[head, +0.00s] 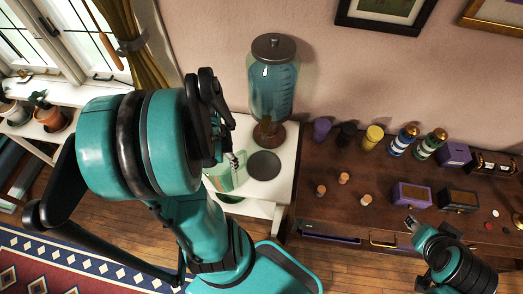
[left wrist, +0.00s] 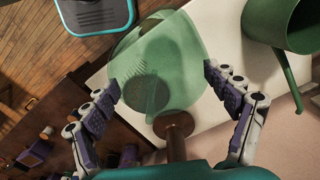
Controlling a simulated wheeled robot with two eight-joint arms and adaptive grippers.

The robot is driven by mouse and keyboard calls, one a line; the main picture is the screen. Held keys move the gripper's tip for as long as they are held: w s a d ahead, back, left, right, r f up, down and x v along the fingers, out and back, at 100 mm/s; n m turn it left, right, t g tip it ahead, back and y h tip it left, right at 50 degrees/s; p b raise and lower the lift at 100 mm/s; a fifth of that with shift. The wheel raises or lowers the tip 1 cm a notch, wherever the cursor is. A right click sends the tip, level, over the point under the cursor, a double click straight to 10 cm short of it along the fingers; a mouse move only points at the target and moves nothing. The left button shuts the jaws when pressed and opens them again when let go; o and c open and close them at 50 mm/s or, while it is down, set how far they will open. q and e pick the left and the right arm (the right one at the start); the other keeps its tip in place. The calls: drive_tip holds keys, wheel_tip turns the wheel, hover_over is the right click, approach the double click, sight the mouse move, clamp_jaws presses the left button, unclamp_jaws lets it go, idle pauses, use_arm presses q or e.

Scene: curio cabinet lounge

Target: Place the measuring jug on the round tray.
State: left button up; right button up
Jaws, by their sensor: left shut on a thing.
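The measuring jug (head: 229,177) is clear green and stands out at the left of the round tray, partly hidden by my left arm. In the left wrist view the jug (left wrist: 185,62) fills the space between the fingers. My left gripper (head: 230,160) is shut on the jug; its fingers (left wrist: 160,84) press on either side. The round tray (head: 264,165) is a dark flat disc, bare on top, on a white table. In the left wrist view a dark disc shows through the jug. My right gripper (head: 411,221) is over the brown sideboard; its jaw opening is unclear.
A glass dispenser (head: 272,85) on a wooden base stands just behind the tray. A green can-like vessel (left wrist: 290,22) is at the upper right in the left wrist view. The brown sideboard (head: 330,215) holds several canisters, corks and boxes.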

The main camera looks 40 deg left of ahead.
use_arm(q)
drive_tip(key=w+d+f, duration=0.1)
drive_tip(key=w+d, duration=0.2)
drive_tip(key=w, duration=0.5)
drive_tip(key=w+d+f+b, duration=0.1)
drive_tip(key=w+d+f, duration=0.1)
drive_tip(key=w, duration=0.6)
drive_tip(key=shift+w+d+f, duration=0.2)
drive_tip(key=shift+d+f, duration=0.05)
drive_tip(key=shift+d, duration=0.2)
drive_tip(key=shift+f+b, duration=0.1)
drive_tip(key=shift+b, duration=0.25)
drive_tip(key=o, duration=1.4)
drive_tip(key=shift+f, duration=0.1)
drive_tip(key=o, duration=0.3)
